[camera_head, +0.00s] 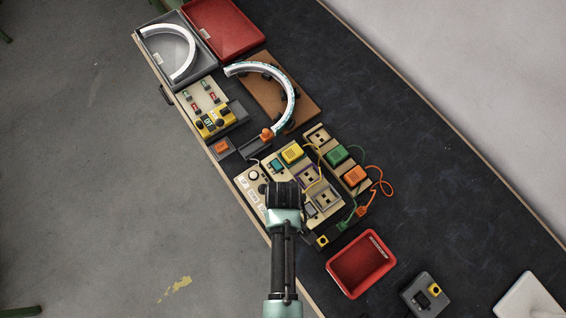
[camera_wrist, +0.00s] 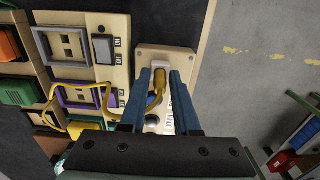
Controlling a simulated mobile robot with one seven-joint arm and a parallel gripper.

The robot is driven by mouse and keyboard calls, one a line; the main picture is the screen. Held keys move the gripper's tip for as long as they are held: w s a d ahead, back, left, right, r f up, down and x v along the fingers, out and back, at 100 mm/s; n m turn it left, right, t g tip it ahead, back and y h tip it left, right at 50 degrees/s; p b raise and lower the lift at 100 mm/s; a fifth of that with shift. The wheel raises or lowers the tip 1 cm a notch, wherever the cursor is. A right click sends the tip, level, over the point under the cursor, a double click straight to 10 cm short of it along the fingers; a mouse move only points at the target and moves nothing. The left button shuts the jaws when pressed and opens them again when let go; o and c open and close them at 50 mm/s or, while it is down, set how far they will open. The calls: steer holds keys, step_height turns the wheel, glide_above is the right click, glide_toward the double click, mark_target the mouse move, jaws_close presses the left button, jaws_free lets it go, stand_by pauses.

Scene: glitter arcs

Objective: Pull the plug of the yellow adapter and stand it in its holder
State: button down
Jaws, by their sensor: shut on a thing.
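The yellow adapter (camera_head: 292,154) sits on the socket board in the head view, and part of it shows low in the wrist view (camera_wrist: 84,128). Its yellow cable (camera_wrist: 97,92) loops past a purple-framed socket. My gripper (camera_wrist: 161,76) has its blue fingers shut on the yellow plug (camera_wrist: 160,84). A pale fitting (camera_wrist: 160,62) of the beige panel shows at the plug's end; I cannot tell whether the plug is seated in it. In the head view my gripper (camera_head: 284,190) is over the panel and hides the plug. A dark block with a yellow mark (camera_head: 322,240) may be the holder.
An orange adapter (camera_head: 355,174) and a green adapter (camera_head: 337,154) with cables lie close on the right. A red tray (camera_head: 362,264) stands at the board's lower right. A brown board with a bright arc (camera_head: 305,108) lies above. The table's right side is mostly clear.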

steer(key=c, duration=0.9)
jaws_free()
steer(key=shift+r, duration=0.15)
step_height(320, 180, up, 7)
steer(key=p, duration=0.7)
steer(key=shift+o, duration=0.4)
steer(key=shift+d, duration=0.1)
